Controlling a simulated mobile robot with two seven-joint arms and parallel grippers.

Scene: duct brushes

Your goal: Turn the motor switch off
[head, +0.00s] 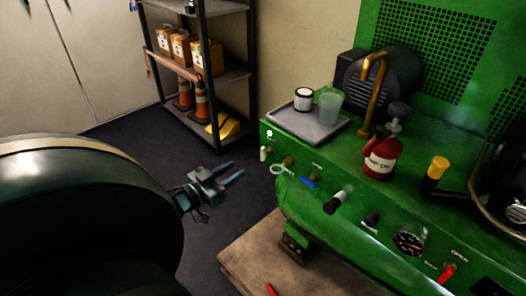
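The green machine (320,225) has a front panel with several controls. A white knob (264,154), brass fittings and a blue lever (308,182) sit at its left end. A black handle (335,202) and a smaller black switch-like knob (371,219) are further right. The small labels are unreadable, so I cannot tell which control is the motor switch. My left gripper (231,172) is in the air left of the panel, apart from it. Its two fingers point right with a gap between them, and it is empty. My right gripper is out of view.
A grey tray (290,122) with cups, a red bottle (381,160) and a brass pipe (374,85) stand on the machine. A pressure gauge (408,241) and red lever (446,273) are at right. A shelf (228,75) stands behind; floor between is clear.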

